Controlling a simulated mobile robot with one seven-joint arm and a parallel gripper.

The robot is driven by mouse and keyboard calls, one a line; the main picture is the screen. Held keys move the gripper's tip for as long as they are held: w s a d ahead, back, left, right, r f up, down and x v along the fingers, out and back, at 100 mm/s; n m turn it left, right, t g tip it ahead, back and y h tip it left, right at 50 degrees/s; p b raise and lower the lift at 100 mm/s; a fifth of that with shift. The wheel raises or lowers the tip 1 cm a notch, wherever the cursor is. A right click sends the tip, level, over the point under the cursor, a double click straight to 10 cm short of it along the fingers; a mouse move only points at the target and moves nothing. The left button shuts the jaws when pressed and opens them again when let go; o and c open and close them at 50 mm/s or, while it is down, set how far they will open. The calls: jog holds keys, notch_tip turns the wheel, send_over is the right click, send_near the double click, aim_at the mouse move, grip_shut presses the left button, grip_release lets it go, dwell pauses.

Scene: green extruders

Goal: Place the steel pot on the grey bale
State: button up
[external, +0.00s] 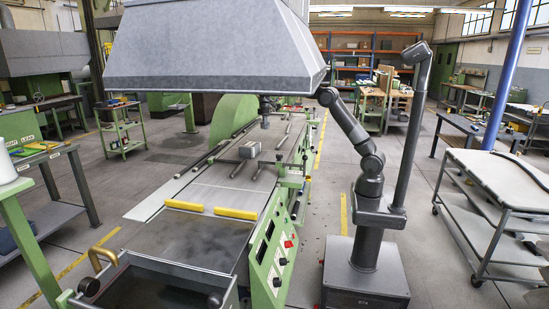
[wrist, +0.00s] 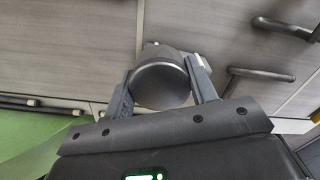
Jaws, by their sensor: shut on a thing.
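My gripper (wrist: 161,82) is shut on the steel pot (wrist: 160,88), a round grey metal vessel, with one finger on each side of it in the wrist view. In the external view my gripper (external: 265,106) hangs below the hood's edge, and the pot (external: 265,122) shows small and dark under it, above the machine bed. A small grey block, which looks like the grey bale (external: 250,149), lies on the bed nearer the camera and slightly left of the pot. In the wrist view a pale patch behind the pot is mostly hidden, and I cannot tell what it is.
A large grey hood (external: 215,45) hangs low over the bed. Metal bars (wrist: 280,28) lie on the bed close to the pot. Two yellow strips (external: 235,213) lie on the near bed. Green machine parts (external: 268,255) line the bed's right side.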

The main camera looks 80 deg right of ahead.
send_over(253, 146)
jog(key=f, duration=0.5)
jog(key=shift+d+f, duration=0.3)
jog(key=shift+d, duration=0.05)
jog(key=shift+f, duration=2)
jog(key=o, duration=1)
jog(key=shift+f, duration=0.15)
notch_tip(253, 146, up, 12)
jog(key=shift+r, duration=0.15)
